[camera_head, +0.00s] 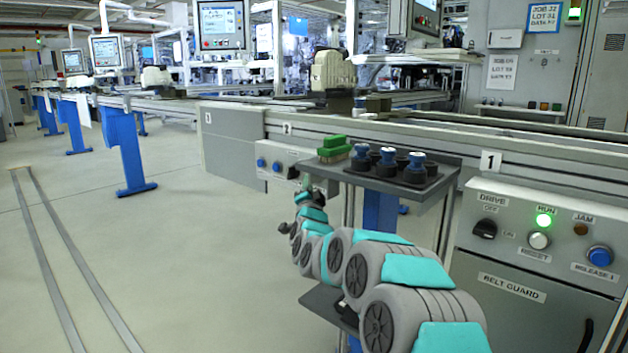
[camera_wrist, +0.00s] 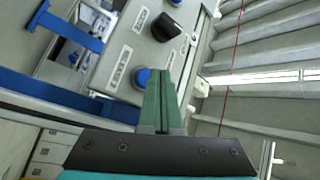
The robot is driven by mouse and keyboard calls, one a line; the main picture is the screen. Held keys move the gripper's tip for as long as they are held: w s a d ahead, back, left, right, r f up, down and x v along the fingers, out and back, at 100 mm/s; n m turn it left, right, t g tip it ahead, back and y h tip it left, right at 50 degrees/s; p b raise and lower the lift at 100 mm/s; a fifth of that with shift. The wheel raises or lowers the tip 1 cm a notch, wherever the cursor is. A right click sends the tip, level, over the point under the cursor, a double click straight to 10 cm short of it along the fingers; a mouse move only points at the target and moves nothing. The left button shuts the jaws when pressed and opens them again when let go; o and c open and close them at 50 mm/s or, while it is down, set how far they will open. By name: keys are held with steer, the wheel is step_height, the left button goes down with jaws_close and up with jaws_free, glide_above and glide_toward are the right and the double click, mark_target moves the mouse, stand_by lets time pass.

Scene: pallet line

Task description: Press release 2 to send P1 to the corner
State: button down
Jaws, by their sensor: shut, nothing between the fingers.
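In the wrist view the panel (camera_wrist: 125,50) appears turned, with a blue button (camera_wrist: 142,76), a black knob (camera_wrist: 166,27) and white labels too small to read. My gripper (camera_head: 306,184) is in front of the box's right end. Its green fingers (camera_wrist: 159,75) are together and empty, with the tips beside the blue button in the picture; I cannot tell if they touch it. I cannot identify P1.
A grey stand (camera_head: 420,183) holding a green brush (camera_head: 333,149) and blue-topped parts (camera_head: 387,160) is close beside my arm. The station 1 panel (camera_head: 540,240) shows a lit green RUN lamp (camera_head: 543,220). The conveyor (camera_head: 400,133) runs above; floor at left is clear.

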steer(key=s+a, duration=0.1)
steer(key=s, duration=0.1)
steer(key=s+a, duration=0.2)
steer(key=shift+p, duration=0.35)
steer(key=s+d+f+n+g+p, duration=0.1)
steer(key=s+d+f+n+g, duration=0.2)
steer(key=s, duration=1.8)
steer(key=s+d+f+n+g+h, duration=0.1)
steer(key=s+d+f+n+g, duration=0.3)
steer(key=s, duration=1.7)
steer(key=s+d+f+n+g+h+p, duration=0.1)
steer(key=s+d+f+n+g, duration=0.2)
steer(key=s+d+f+g, duration=0.7)
steer(key=s+d+g, duration=0.5)
steer(key=s+d, duration=0.2)
steer(key=s, duration=0.3)
steer(key=shift+s+d+f+p, duration=0.25)
steer(key=shift+s+d+p, duration=0.05)
steer(key=shift+s+p, duration=0.1)
